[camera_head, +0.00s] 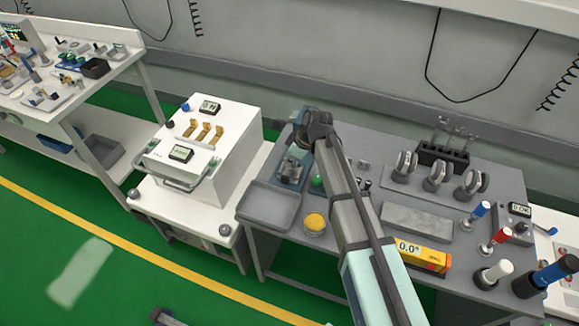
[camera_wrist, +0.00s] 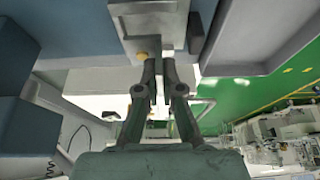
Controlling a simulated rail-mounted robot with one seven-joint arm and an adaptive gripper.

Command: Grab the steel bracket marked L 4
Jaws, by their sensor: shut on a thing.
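My gripper (camera_wrist: 160,72) has its two fingers close together in the wrist view, shut on a thin grey piece (camera_wrist: 159,88) that shows as a narrow strip between them. It may be the steel bracket, but its shape is mostly hidden and no L 4 mark can be read. In the head view my arm reaches over the left back part of the grey bench (camera_head: 375,180). My wrist there hides the fingertips and what they hold. A small grey metal part (camera_head: 290,172) shows just below my wrist; I cannot tell whether it is touched.
A grey tray (camera_head: 270,206) and a round yellow-topped thing (camera_head: 315,223) lie at the bench's front left. A white cart (camera_head: 204,145) stands close on the left. Round-headed metal parts (camera_head: 436,174), a grey slab (camera_head: 416,221) and a yellow box (camera_head: 424,253) are to the right.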

